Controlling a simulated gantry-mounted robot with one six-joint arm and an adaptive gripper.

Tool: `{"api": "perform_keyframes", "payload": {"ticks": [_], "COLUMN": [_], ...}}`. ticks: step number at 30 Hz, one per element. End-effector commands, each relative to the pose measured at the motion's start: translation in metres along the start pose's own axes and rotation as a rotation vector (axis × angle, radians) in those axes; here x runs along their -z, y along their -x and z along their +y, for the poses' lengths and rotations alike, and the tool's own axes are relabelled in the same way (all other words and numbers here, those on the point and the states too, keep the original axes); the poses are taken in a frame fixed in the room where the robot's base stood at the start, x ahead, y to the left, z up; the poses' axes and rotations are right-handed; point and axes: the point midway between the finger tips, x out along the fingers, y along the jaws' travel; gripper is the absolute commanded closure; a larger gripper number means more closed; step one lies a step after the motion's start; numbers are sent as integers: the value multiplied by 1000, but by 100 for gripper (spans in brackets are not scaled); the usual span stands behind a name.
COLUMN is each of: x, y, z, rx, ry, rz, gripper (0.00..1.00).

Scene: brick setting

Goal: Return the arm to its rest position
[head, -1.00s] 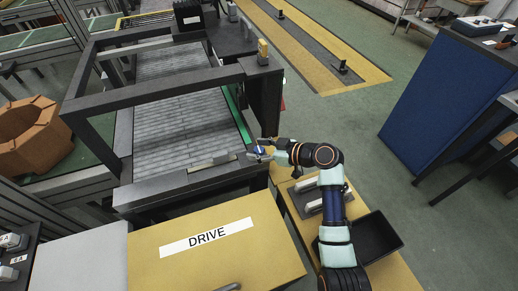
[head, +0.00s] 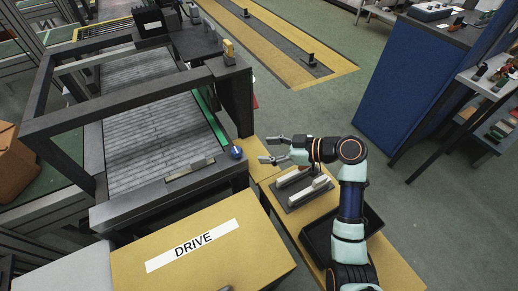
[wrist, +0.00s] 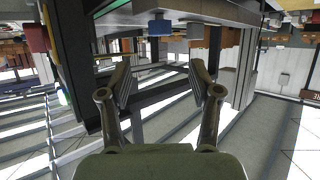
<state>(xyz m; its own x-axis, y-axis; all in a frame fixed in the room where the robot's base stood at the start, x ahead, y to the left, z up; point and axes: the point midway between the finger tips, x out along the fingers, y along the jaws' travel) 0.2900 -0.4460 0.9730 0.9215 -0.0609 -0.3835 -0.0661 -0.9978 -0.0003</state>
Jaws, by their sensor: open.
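My gripper (head: 270,149) is open and empty in the head view, held above the yellow bench right of the conveyor frame. Its two fingers are spread apart in the wrist view (wrist: 163,85), with nothing between them. My arm bends from the lower right up to an elbow and then left to the gripper. A small blue round thing (head: 236,153) sits on the conveyor's front corner, left of the gripper and apart from it.
The dark conveyor frame (head: 150,200) stands at left, with the yellow DRIVE box (head: 205,262) in front. Below my arm are a grey fixture with light bars (head: 304,189) and a black tray (head: 314,246). A blue panel (head: 405,90) stands at right. Green floor between is clear.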

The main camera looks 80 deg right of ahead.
Motion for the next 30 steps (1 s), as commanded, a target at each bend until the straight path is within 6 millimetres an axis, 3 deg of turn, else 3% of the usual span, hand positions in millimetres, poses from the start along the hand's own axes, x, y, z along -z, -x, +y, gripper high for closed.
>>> {"api": "perform_keyframes", "payload": {"ticks": [19,21,23,26,29,30], "x": [0,2,6,18,33,39], "y": [0,-8,-23,-62,-105,-119], "z": [0,-7,-22,-66,-135,-168], "rx": [0,9,22,52,75,77], "ry": [0,2,5,14,31,39], "rz": [0,-10,-30,-87,-153,-174], "gripper": [37,37,37,37,37,37]}}
